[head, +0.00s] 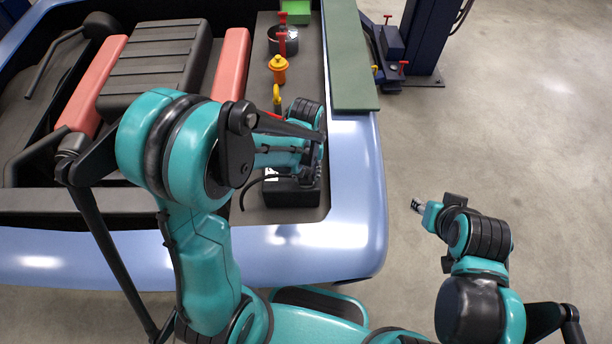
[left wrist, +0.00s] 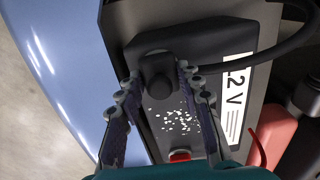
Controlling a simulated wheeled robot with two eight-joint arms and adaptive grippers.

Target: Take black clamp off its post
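The black clamp (left wrist: 157,75) sits on a post of the dark battery (left wrist: 205,88), which has a white 12 V label. A black cable (left wrist: 270,55) runs from the clamp to the right in the left wrist view. My left gripper (left wrist: 158,76) is open, with one finger on each side of the clamp's raised knob; small gaps seem to show, but contact is unclear. In the head view the battery (head: 291,194) lies below my left gripper, and my arm hides the clamp. My right gripper (head: 417,205) is over the floor, apart from everything; its fingers are too small to judge.
White specks and a red piece (left wrist: 180,155) show on the battery's top. An orange bottle (head: 279,72), a black round container (head: 283,42) and a green box (head: 296,12) stand farther back. A green mat (head: 346,60) covers the blue fender (head: 355,180).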

